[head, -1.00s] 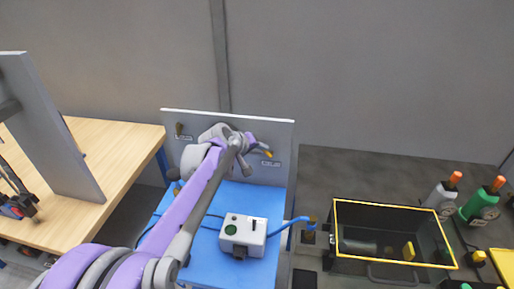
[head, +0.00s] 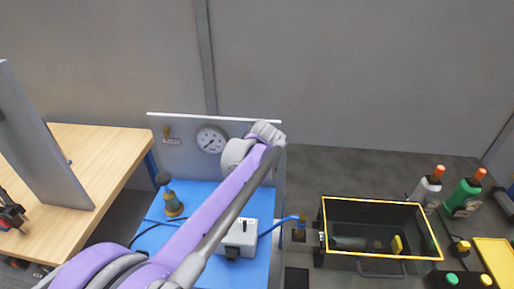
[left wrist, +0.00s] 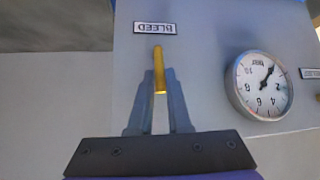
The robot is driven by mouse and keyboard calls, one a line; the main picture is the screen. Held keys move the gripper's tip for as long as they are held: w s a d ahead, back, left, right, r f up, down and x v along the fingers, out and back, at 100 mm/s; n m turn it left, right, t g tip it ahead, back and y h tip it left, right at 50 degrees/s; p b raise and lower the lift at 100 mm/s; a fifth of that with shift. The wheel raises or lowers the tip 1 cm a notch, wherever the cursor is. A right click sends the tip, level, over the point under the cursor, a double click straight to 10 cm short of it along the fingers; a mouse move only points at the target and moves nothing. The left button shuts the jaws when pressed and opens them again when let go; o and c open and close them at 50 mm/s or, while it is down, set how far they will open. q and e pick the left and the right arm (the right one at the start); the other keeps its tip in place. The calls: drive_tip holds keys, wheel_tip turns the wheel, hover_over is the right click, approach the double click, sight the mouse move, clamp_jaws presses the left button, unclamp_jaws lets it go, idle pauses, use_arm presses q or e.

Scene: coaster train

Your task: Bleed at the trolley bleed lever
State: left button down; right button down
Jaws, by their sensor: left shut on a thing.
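The trolley bleed lever (left wrist: 159,72) is a slim yellow lever on the grey panel (left wrist: 205,25), near the BLEED label (left wrist: 155,28), which appears upside down in the left wrist view. My left gripper (left wrist: 157,88) is shut on the lever, with a dark finger on each side. In the head view my left arm reaches to the panel's right side and hides the lever and the fingers. A round pressure gauge (head: 211,139) sits left of my wrist, and it also shows in the left wrist view (left wrist: 263,85). My right gripper is not in view.
The blue trolley top (head: 205,195) holds a white box (head: 240,238) with a blue hose and a brass fitting (head: 173,203). Another small brass lever (head: 166,132) is at the panel's left. A black yellow-rimmed crate (head: 375,266) stands right; a wooden bench (head: 100,150) stands left.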

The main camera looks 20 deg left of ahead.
use_arm(q)
drive_tip(key=shift+d, duration=0.1)
idle(0.4)
drive_tip(key=c, duration=0.9)
unclamp_jaws()
drive_tip(key=shift+o, duration=0.2)
drive_tip(key=v, duration=1)
drive_tip(key=shift+s+d+r, duration=0.25)
drive_tip(key=shift+r, duration=0.05)
drive_tip(key=s+d+f+m+g+h, duration=0.1)
drive_tip(key=s+f+m+h, duration=0.1)
drive_tip(key=s+f, duration=0.8)
drive_tip(key=s+d+f+m+g+h, duration=0.1)
drive_tip(key=s+d+f+m, duration=0.1)
drive_tip(key=s+f, duration=0.8)
drive_tip(key=s+m, duration=0.1)
drive_tip(key=s, duration=0.6)
drive_tip(key=shift+h, duration=0.4)
